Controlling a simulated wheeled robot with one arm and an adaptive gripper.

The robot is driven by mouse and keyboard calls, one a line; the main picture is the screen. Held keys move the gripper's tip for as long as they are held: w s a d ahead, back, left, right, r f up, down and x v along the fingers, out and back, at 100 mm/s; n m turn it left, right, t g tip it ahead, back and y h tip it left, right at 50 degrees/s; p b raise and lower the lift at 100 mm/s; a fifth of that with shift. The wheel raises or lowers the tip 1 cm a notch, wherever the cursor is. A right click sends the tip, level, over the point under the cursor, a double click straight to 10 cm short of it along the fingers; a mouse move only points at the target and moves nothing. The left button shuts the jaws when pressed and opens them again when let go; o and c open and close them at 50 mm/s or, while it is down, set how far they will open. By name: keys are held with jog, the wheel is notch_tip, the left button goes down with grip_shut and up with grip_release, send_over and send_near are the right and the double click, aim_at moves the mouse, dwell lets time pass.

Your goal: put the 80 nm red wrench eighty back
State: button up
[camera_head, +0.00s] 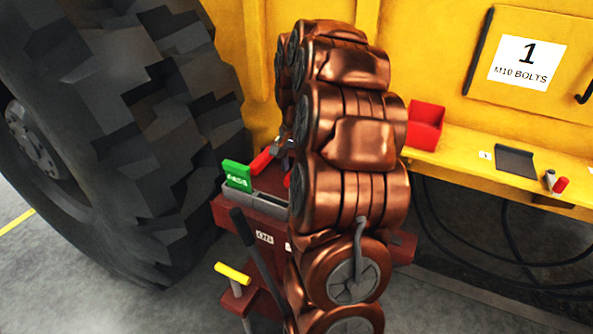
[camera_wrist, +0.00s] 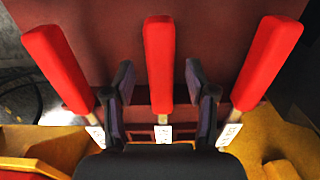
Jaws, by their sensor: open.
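Three red-handled wrenches show in the wrist view: a left one (camera_wrist: 57,68), a middle one (camera_wrist: 160,65) and a right one (camera_wrist: 268,62). Each has a white tag at its lower end; the tag print is too small to read, so I cannot tell which is the 80 Nm one. My gripper (camera_wrist: 159,78) is open, with one finger on each side of the middle handle and gaps showing beside it. In the head view a red handle (camera_head: 262,160) lies on the dark red cart (camera_head: 250,224); my arm hides most of the gripper area.
A large tyre (camera_head: 130,130) stands close on the left. A yellow ledge (camera_head: 460,166) on the right carries a red bin (camera_head: 425,126) and a dark plate (camera_head: 515,160).

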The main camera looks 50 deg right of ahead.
notch_tip(320, 180, up, 17)
jog(key=p, duration=0.3)
dwell(1.1)
jog(key=shift+a+r, duration=0.1)
dwell(0.5)
jog(key=s+a+f+n, duration=0.1)
jog(key=s+a+n, duration=0.1)
jog(key=a, duration=0.4)
jog(key=s+a+f+n+g, duration=0.1)
jog(key=a+f+n, duration=0.15)
jog(key=a, duration=0.45)
jog(key=s+a+f+n, duration=0.1)
jog(key=s+a+n, duration=0.15)
jog(key=a, duration=0.35)
jog(key=s+a+f+n+g, duration=0.1)
jog(key=s+a+f+n, duration=0.4)
jog(key=s, duration=0.5)
jog(key=s+a+f+n+g, duration=0.1)
jog(key=s+a+f+n, duration=0.25)
jog(key=s+a, duration=0.5)
notch_tip(320, 180, up, 14)
jog(key=t+p, duration=0.1)
jog(key=p, duration=1.2)
jog(key=shift+w+d+f+m, duration=0.2)
jog(key=shift+d+m, duration=0.1)
jog(key=shift+m, duration=0.15)
